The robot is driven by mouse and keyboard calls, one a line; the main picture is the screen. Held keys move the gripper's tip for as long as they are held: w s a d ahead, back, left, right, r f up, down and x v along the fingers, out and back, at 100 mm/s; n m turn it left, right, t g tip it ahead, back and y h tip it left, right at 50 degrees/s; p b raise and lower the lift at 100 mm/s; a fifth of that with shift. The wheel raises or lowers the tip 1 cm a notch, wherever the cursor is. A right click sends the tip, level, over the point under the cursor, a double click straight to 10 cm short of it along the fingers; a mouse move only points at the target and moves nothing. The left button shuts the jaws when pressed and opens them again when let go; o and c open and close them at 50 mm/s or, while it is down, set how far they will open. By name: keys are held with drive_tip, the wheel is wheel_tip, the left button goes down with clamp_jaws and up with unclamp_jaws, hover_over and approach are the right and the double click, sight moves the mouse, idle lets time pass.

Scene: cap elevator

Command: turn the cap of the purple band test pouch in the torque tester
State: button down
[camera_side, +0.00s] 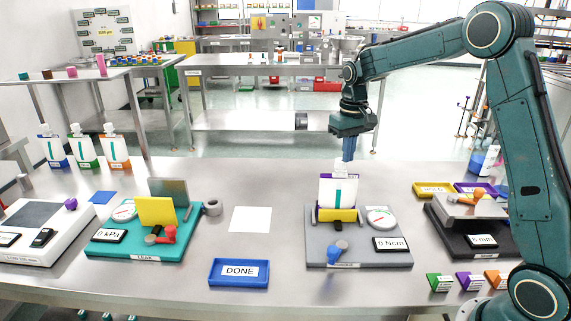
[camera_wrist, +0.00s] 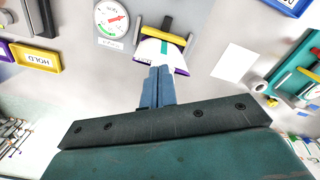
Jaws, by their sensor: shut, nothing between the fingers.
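The purple band test pouch (camera_side: 339,191) stands upright in the yellow holder (camera_side: 337,214) of the grey torque tester (camera_side: 318,249). It is white with a teal stripe, and its cap at the top is pale. My gripper (camera_side: 348,158) is shut and empty, pointing down just above the cap; I cannot tell whether the fingertips touch it. In the wrist view my gripper's blue fingers (camera_wrist: 158,72) are together and hide the cap, with the pouch (camera_wrist: 158,52) behind them. The tester's dial (camera_side: 380,218) and its "0 Ncm" display (camera_side: 390,243) are to the right of the pouch.
A blue-handled knob (camera_side: 338,248) is at the tester's front. The blue DONE tray (camera_side: 239,273) and a white sheet (camera_side: 250,219) lie to the left. The teal leak tester (camera_side: 130,241) is farther left. A yellow HOLD tray (camera_side: 432,189) and a black device (camera_side: 470,240) are to the right.

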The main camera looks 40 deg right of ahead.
wheel_tip(320, 180, up, 4)
drive_tip(key=shift+r, duration=0.1)
idle(0.4)
drive_tip(key=s+a+r+n+t, duration=0.1)
drive_tip(key=s+a+r, duration=0.3)
drive_tip(key=s, duration=0.3)
drive_tip(key=s+a+r+t, duration=0.2)
drive_tip(key=s+a+r, duration=0.2)
drive_tip(key=s+a, duration=0.15)
drive_tip(key=s+a+f+n+t, duration=0.1)
drive_tip(key=s+a, duration=0.1)
drive_tip(key=s, duration=0.6)
drive_tip(key=s+a+f+n+t, duration=0.1)
drive_tip(key=s+a+f, duration=0.1)
drive_tip(key=s, duration=0.6)
drive_tip(key=shift+a+t, duration=0.15)
drive_tip(key=shift+t, duration=0.15)
drive_tip(key=shift+f, duration=0.1)
